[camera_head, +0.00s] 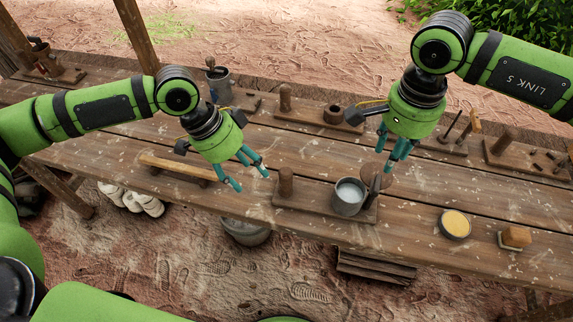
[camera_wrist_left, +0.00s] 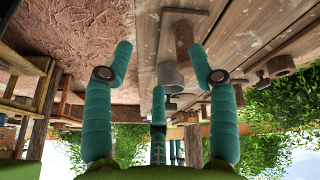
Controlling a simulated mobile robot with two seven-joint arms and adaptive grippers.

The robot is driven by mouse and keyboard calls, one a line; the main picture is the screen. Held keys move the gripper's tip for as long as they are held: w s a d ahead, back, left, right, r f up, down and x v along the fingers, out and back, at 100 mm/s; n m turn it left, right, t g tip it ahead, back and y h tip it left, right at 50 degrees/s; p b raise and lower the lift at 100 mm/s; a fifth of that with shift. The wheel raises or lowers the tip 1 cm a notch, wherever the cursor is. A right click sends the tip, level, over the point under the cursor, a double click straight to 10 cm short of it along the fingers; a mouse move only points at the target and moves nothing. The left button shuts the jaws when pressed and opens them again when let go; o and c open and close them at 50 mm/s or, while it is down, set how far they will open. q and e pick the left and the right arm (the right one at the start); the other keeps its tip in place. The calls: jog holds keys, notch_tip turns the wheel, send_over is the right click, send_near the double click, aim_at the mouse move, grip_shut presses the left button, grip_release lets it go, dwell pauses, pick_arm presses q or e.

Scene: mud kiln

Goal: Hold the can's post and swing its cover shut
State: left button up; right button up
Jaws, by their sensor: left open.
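The grey can (camera_head: 349,197) stands on a wooden base (camera_head: 314,207) near the table's front edge. A short wooden post (camera_head: 286,183) rises from the left end of this base. The can's round brown cover (camera_head: 378,178) stands raised at the can's right rear, so the can's mouth is open and shows a pale inside. My left gripper (camera_head: 252,180) is open and empty, left of the post and apart from it. Its spread fingers show in the left wrist view (camera_wrist_left: 165,62). My right gripper (camera_head: 386,163) is open and empty above and behind the cover; contact cannot be told.
A yellow-topped round tin (camera_head: 454,224) and a wooden-backed brush (camera_head: 515,238) lie to the right. A long wooden bar (camera_head: 178,168) lies left of my left gripper. A tool pot (camera_head: 219,82) and several wooden fixtures stand at the back. The boards between are mostly clear.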

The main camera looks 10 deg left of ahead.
pick_arm(q)
jog(key=w+a+r+n+t+y, duration=0.2)
jog(key=w+a+r+n+t, duration=0.4)
jog(key=a+r, duration=0.3)
jog(key=w+a+r+n+t+y, duration=0.1)
jog(key=w+a+r+n+t, duration=0.4)
jog(key=w+a+r, duration=0.4)
jog(key=a+r+n+t+y, duration=0.4)
jog(key=a+r, duration=0.3)
jog(key=r, duration=0.5)
jog(key=w+d+f+m+g+h, duration=0.2)
jog(key=w+d+f+m+g, duration=0.15)
jog(key=d+f+m, duration=0.45)
jog(key=m+g, duration=1.2)
jog(key=m, duration=0.2)
send_near(287, 184)
jog(key=f, duration=0.1)
jog(key=w+f, duration=0.1)
jog(key=f, duration=0.3)
jog(key=shift+w+a+f, duration=0.15)
jog(key=shift+w+a, duration=0.15)
jog(key=shift+a, duration=0.05)
jog(key=shift+s+f, duration=0.2)
jog(key=shift+f, duration=0.1)
notch_tip(287, 184, down, 7)
jog(key=shift+r, duration=0.2)
